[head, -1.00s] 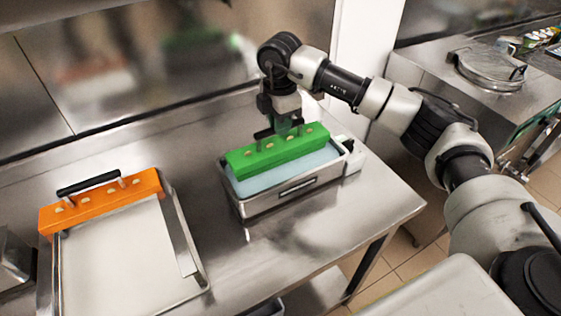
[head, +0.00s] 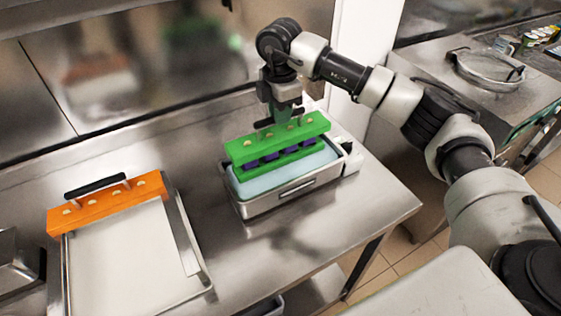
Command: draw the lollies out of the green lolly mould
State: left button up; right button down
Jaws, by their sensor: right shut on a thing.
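My right gripper (head: 279,118) is shut on the dark handle of the green stick holder (head: 285,138). The holder is a long green bar with several pale stick ends on top. Several purple lollies (head: 288,156) show below it, their lower ends hidden. The green lolly mould (head: 238,171) sits beneath them in a steel bath (head: 290,198) of pale blue liquid, and only its upper edge shows. The holder is raised a little above the mould and roughly level. My left gripper is not in view.
An orange stick holder (head: 108,202) with a black handle lies across the back of a pale tray (head: 130,262) at the left. Bare steel worktop (head: 225,250) lies between tray and bath. A wall stands behind. A lidded unit (head: 485,72) stands at the right.

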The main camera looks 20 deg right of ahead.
jog(key=shift+r+p, duration=1.05)
jog(key=shift+r, duration=0.9)
